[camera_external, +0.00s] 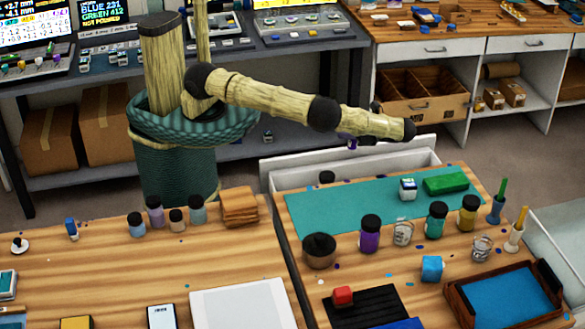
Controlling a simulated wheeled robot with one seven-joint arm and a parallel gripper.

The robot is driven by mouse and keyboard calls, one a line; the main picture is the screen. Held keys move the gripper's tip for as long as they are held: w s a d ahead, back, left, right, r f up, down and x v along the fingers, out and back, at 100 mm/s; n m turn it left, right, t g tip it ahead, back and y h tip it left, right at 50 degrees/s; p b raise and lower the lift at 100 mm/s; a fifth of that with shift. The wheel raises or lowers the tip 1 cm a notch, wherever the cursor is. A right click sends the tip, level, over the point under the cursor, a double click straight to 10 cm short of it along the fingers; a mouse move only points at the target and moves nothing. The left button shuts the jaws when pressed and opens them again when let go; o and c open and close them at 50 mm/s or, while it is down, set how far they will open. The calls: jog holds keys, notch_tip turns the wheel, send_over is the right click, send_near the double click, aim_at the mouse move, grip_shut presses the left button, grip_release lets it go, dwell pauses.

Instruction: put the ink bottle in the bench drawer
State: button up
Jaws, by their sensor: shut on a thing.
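My gripper (361,140) is at the end of my outstretched arm, mostly hidden by the forearm. It is shut on a small dark purple thing that seems to be the ink bottle (352,144); little of it shows. The bench drawer (283,180) is white and stands open at the far side of the right workbench (345,271). My gripper is over the drawer's far side in the picture; the exact height cannot be told. A small dark-capped thing (326,177) shows at the drawer's near side, partly hidden by the bench edge.
Several capped bottles, such as a purple one (370,235), stand on the right bench beside a teal mat (325,210). A brown tray (462,306) is at front right. More bottles stand on the left bench.

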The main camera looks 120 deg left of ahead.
jog(key=m+y, duration=0.3)
jog(key=a+m+t+y+b, duration=0.1)
jog(key=y, duration=0.1)
jog(key=shift+w+a+f+m, duration=0.1)
jog(key=shift+w+f+m, duration=0.05)
jog(key=shift+w+m, duration=0.2)
jog(key=w+m+t+y+b, duration=0.2)
jog(key=w+m+t+b, duration=0.3)
jog(key=m+t, duration=0.6)
jog(key=w+d+m+t+y+b, duration=0.1)
jog(key=w+m+t+b, duration=0.4)
jog(key=m+t, duration=0.6)
jog(key=shift+w+d+y, duration=0.15)
jog(key=shift+w+y, duration=0.35)
jog(key=shift+y, duration=0.2)
jog(key=shift+f, duration=0.1)
notch_tip(320, 180, down, 6)
jog(key=shift+f+b, duration=0.15)
jog(key=shift+b, duration=0.3)
